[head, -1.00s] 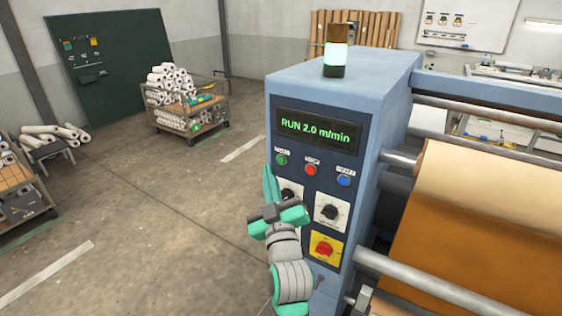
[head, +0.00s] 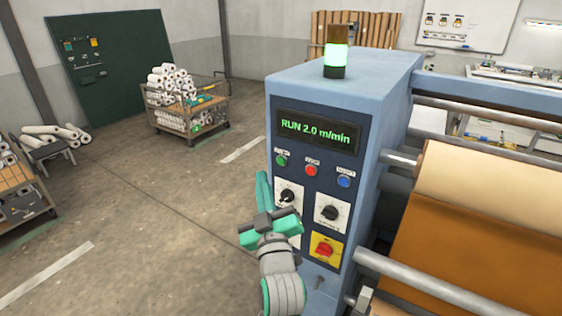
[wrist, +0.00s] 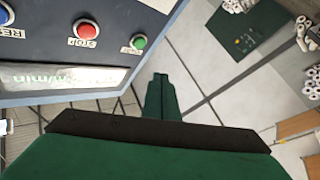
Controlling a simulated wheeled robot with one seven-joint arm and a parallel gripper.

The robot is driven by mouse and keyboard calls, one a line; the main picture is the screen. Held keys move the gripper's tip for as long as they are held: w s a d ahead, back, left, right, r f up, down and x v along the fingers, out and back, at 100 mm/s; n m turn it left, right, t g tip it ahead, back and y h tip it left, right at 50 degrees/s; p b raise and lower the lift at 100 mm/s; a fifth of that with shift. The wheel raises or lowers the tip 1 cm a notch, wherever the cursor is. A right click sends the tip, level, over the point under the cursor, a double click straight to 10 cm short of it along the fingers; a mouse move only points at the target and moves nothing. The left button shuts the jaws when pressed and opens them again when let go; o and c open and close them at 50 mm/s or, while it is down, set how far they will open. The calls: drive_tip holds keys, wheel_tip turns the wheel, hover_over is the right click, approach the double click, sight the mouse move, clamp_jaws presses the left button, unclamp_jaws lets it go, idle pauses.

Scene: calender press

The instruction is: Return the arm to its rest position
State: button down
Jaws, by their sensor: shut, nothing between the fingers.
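My gripper (head: 262,183) is shut and empty, with green fingers pointing up. In the head view it is in front of the left edge of the blue control cabinet (head: 388,105), left of a black knob (head: 287,197) on a white plate. The arm partly covers that plate's lower part. In the wrist view the closed fingers (wrist: 160,88) show against the floor, beside the cabinet's panel. I cannot tell the exact gap between gripper and panel.
The display (head: 315,132) reads RUN 2.0 m/min. Below it are green (head: 281,160), red (head: 311,170) and blue (head: 344,181) buttons. A second knob (head: 330,213) and a red-on-yellow switch (head: 324,250) sit lower. Rollers with brown sheet (head: 460,240) are at right. Open floor (head: 150,215) lies left.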

drive_tip(key=s+f+m+g+h, duration=0.1)
drive_tip(key=s+f+m, duration=0.1)
drive_tip(key=s+f, duration=0.45)
drive_tip(key=s+f+m+g, duration=0.1)
drive_tip(key=s+f, duration=0.3)
drive_tip(key=f, duration=0.6)
drive_tip(key=s+f+m+g+h, duration=0.1)
drive_tip(key=s+f+m, duration=0.1)
drive_tip(key=s+f, duration=0.55)
drive_tip(key=s+f+g, duration=0.1)
drive_tip(key=s+f, duration=0.2)
drive_tip(key=s, duration=0.6)
drive_tip(key=s+f+m+g, duration=0.1)
drive_tip(key=s+f, duration=0.2)
drive_tip(key=s, duration=0.6)
drive_tip(key=s+f+m, duration=0.1)
drive_tip(key=s+f, duration=0.3)
drive_tip(key=s, duration=0.5)
drive_tip(key=shift+s+d+g+h, duration=0.25)
drive_tip(key=shift+s+g+h, duration=0.05)
drive_tip(key=shift+g, duration=0.1)
